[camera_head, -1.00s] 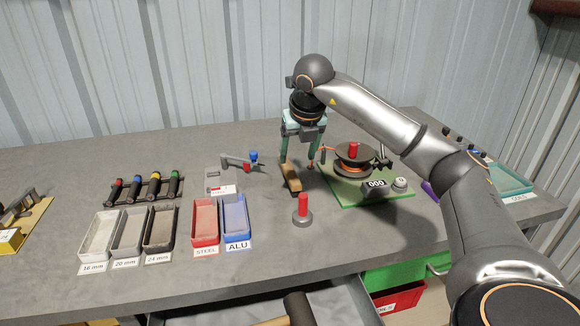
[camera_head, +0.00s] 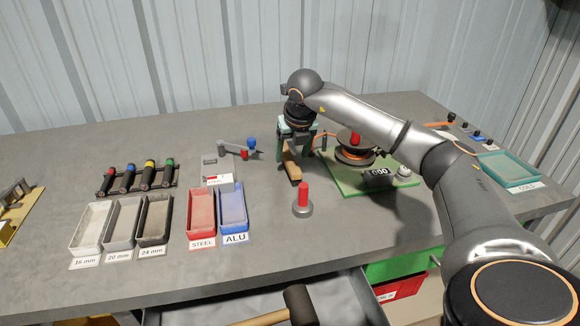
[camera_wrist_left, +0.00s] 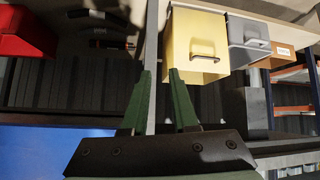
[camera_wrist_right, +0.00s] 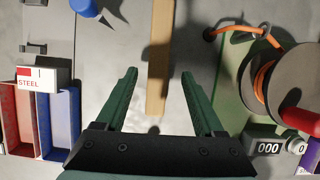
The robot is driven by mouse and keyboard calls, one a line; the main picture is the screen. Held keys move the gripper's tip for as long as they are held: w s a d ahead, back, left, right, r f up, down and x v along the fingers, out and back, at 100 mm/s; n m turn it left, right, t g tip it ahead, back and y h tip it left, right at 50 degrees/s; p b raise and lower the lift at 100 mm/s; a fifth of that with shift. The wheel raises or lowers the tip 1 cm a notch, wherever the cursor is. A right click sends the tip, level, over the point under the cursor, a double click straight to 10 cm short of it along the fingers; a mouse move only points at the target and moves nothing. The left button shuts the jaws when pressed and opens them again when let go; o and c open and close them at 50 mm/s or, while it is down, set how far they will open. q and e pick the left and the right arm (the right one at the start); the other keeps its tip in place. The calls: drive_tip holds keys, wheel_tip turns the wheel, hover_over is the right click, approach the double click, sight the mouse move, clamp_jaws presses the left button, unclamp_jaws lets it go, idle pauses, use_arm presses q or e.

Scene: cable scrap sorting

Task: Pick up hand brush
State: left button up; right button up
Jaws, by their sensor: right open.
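The hand brush, seen as a narrow pale wooden bar (camera_head: 291,166), lies on the grey workbench behind the red-handled post. It also shows in the right wrist view (camera_wrist_right: 159,65), running lengthwise between the fingers; its bristles cannot be made out. My right gripper (camera_head: 297,146) is open and points down over the brush. In the right wrist view its fingers (camera_wrist_right: 160,73) stand on either side of the bar, with a visible gap on each side.
A red-handled post (camera_head: 303,198) stands just in front of the brush. A green board with a cable reel (camera_head: 354,150) is close on the right. A crank clamp (camera_head: 238,148) and red and blue bins (camera_head: 201,212) are left. An open drawer (camera_head: 345,300) is below.

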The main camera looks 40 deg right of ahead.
sight(290, 158)
drive_tip(key=shift+x, duration=2.1)
drive_tip(key=shift+w+f, duration=0.2)
drive_tip(key=shift+c, duration=0.2)
drive_tip(key=shift+a, duration=0.1)
clamp_jaws()
